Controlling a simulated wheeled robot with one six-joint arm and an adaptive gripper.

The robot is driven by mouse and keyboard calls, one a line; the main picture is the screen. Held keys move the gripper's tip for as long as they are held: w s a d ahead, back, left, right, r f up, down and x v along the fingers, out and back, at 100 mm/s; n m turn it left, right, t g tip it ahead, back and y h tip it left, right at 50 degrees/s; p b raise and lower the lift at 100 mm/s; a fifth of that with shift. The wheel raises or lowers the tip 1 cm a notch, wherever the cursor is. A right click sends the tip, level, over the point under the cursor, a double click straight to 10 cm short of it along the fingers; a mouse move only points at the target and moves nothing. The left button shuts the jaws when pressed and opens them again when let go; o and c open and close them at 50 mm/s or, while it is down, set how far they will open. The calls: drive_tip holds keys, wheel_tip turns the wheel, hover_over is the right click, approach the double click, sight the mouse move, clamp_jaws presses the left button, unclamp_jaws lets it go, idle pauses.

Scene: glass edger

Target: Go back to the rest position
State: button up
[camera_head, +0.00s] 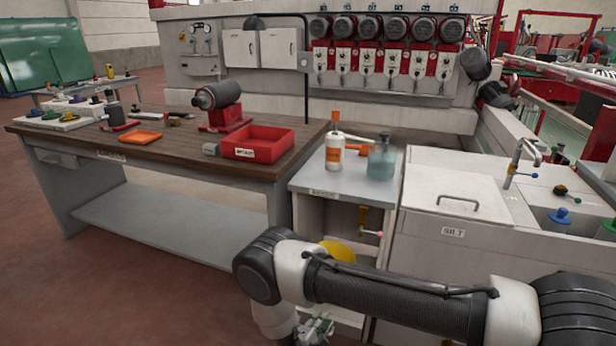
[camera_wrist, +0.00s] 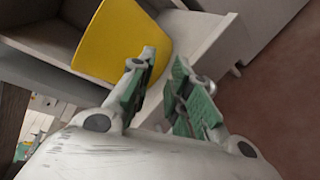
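My gripper (camera_wrist: 162,90) shows in the wrist view with its two green-padded fingers apart and nothing between them. It is tilted in front of a grey open cabinet, close to a yellow panel-like object (camera_wrist: 125,42) there. In the head view my arm crosses the lower right, and my gripper (camera_head: 316,328) is low in front of the cabinet, partly cut off by the bottom edge. The yellow object (camera_head: 336,252) also shows there behind my arm, mostly hidden.
The grey cabinet (camera_head: 345,187) bears a white bottle (camera_head: 335,150) and a glass jar (camera_head: 381,160). A workbench (camera_head: 75,140) with a red tray (camera_head: 257,143) stands left. A silt tank (camera_head: 455,200) stands right. Reddish floor (camera_head: 130,285) is clear at the lower left.

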drive_tip(key=s+d+r+g+h, duration=0.35)
drive_tip(key=d+r+h, duration=0.2)
drive_tip(key=d, duration=0.25)
drive_tip(key=s+d+r+m+g+y, duration=0.1)
drive_tip(key=d+r+m+g, duration=0.35)
drive_tip(key=r, duration=0.85)
drive_tip(key=s+d+r+m+g+y, duration=0.2)
drive_tip(key=d+r+g, duration=0.45)
drive_tip(key=r, duration=0.65)
drive_tip(key=s+d+r+m+t+y, duration=0.1)
drive_tip(key=s+d+r+m+y, duration=0.2)
drive_tip(key=r, duration=0.6)
drive_tip(key=s+d+r+m+t+y, duration=0.2)
drive_tip(key=s+d+r+m+y, duration=0.1)
drive_tip(key=r, duration=0.6)
drive_tip(key=s+d+r+m+t+y, duration=0.2)
drive_tip(key=s+d+r+m+y, duration=0.1)
drive_tip(key=s+d+r, duration=0.4)
wheel_tip(320, 180, up, 3)
drive_tip(key=shift+s+f+m+y, duration=0.1)
drive_tip(key=shift+s+m+y, duration=0.25)
drive_tip(key=shift+s+m, duration=0.5)
drive_tip(key=shift+o, duration=0.5)
drive_tip(key=shift+d, duration=0.1)
